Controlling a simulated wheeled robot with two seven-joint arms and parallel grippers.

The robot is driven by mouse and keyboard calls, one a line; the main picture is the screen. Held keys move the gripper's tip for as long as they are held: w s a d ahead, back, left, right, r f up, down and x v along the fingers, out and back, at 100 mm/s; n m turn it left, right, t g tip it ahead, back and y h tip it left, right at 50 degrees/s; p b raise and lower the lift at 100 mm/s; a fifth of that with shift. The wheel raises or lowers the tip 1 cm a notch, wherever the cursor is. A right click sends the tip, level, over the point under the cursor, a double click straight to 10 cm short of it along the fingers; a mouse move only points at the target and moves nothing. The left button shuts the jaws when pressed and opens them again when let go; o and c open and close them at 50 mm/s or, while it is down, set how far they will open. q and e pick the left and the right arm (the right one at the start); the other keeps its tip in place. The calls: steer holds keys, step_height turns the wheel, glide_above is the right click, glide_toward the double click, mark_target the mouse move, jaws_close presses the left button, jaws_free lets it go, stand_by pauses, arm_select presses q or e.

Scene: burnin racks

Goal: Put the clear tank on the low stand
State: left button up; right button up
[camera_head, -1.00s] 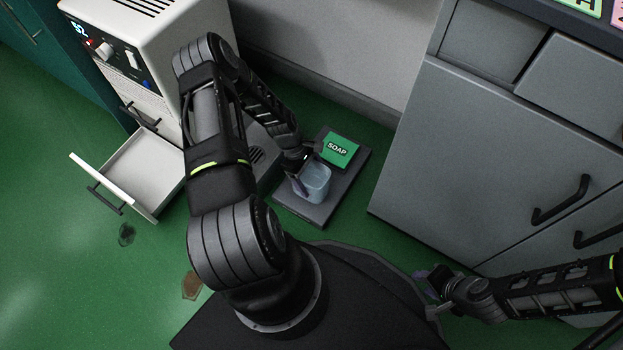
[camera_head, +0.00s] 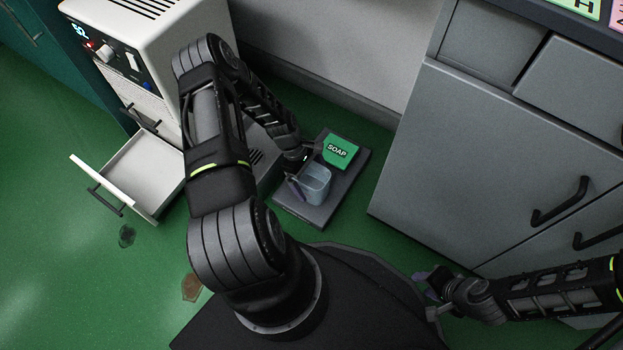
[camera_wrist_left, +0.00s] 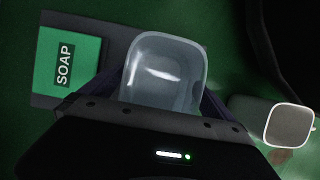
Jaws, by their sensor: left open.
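The clear tank (camera_head: 317,187) stands on the low stand (camera_head: 291,207), a dark flat slab on the floor, and looks upright. In the left wrist view the tank (camera_wrist_left: 165,72) sits between the fingers of my left gripper (camera_wrist_left: 162,92), which are spread with the tank between them. In the head view my left gripper (camera_head: 304,180) is at the tank's left side, partly hidden by its own arm. My right gripper (camera_head: 432,286) is at the lower right, away from the stand; its jaw gap is not clear.
A green soap box (camera_head: 340,151) is on the stand behind the tank. A white cabinet with an open drawer (camera_head: 143,171) is at left; a grey cabinet (camera_head: 463,150) is at right.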

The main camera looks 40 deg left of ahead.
arm_select(q)
steer(key=p+v, duration=0.4)
steer(key=v, duration=0.7)
steer(key=shift+r, duration=0.4)
